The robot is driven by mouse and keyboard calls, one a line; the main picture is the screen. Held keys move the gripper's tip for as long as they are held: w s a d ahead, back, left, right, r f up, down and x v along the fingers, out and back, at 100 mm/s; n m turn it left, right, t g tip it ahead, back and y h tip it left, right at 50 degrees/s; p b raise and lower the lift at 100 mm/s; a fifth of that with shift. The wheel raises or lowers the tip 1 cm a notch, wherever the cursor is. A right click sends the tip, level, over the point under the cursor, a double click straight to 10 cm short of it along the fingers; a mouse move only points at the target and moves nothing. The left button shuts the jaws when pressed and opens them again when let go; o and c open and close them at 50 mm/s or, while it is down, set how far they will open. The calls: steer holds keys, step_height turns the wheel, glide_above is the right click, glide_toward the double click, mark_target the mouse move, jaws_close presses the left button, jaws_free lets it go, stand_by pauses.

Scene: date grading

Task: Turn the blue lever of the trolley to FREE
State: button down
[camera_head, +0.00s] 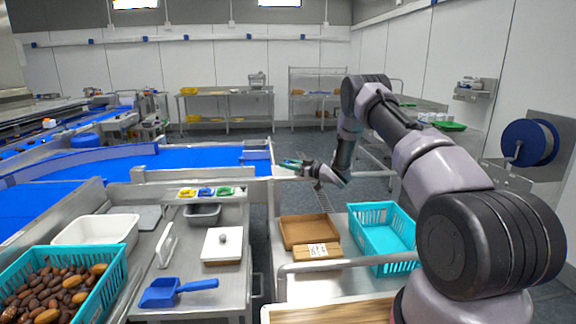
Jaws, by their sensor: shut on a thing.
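My gripper (302,165) is at the end of my outstretched arm, near the far end of the trolley and beside the end of the blue conveyor. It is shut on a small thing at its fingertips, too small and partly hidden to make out. A bluish-green patch shows there, but I cannot tell if it is the lever. The metal trolley (287,290) stands in front of me with a rail handle at its near end. I cannot make out the blue lever or a FREE mark clearly.
On the trolley are a brown tray (309,232) and an empty teal crate (384,232). Grey floor shows beyond the trolley.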

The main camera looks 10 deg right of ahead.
steer(key=shift+s+f, duration=0.1)
steer(key=shift+f, duration=0.1)
steer(key=c, duration=0.6)
jaws_free()
steer(key=v, duration=1)
steer(key=shift+s+d, duration=0.2)
steer(key=shift+d, duration=0.1)
